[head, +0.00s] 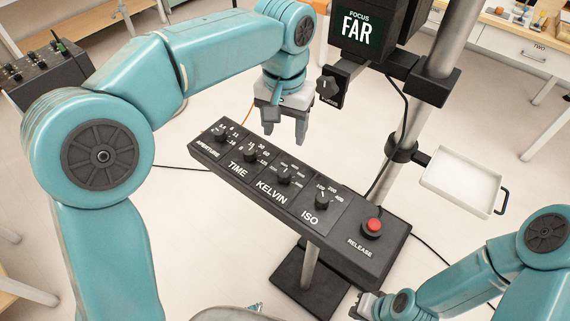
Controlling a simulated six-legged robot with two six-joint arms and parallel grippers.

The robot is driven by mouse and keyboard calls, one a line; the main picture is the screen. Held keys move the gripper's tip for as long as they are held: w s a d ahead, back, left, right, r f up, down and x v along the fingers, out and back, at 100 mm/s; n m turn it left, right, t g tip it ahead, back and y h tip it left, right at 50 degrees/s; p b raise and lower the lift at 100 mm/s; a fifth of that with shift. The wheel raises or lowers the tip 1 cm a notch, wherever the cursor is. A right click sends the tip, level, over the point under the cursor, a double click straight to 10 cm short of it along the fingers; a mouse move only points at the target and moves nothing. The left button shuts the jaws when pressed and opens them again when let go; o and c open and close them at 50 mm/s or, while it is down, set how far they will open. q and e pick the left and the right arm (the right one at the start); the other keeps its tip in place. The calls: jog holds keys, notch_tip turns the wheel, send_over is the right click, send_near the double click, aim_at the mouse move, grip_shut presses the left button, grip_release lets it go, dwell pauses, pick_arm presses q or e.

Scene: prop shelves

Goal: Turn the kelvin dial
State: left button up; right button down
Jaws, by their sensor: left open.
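The kelvin dial (285,177) is a black knob with small markings, third from the left on a long black control panel (380,262). The word KELVIN is printed below it. My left gripper (285,133) is open and empty, pointing down above and behind the panel's far edge, apart from the dial in the picture. My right gripper (366,306) is low at the bottom edge, near the panel's stand, and its fingers are hard to make out.
The aperture dial (220,135), time dial (250,154), ISO dial (322,200) and red release button (372,225) share the panel. A FOCUS FAR display (356,27) and a focus knob (328,87) stand close to my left gripper. A white tray (462,180) is at right.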

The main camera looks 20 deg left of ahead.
aim_at(284, 171)
pick_arm(q)
jog(key=f, duration=0.9)
jog(key=f+b, duration=0.1)
jog(key=f, duration=0.3)
jog(key=shift+w+a+f, duration=0.2)
jog(key=shift+w+f, duration=0.1)
jog(key=shift+s, duration=0.15)
jog(key=shift+f, duration=0.1)
jog(key=shift+c, duration=0.2)
jog(key=c, duration=1)
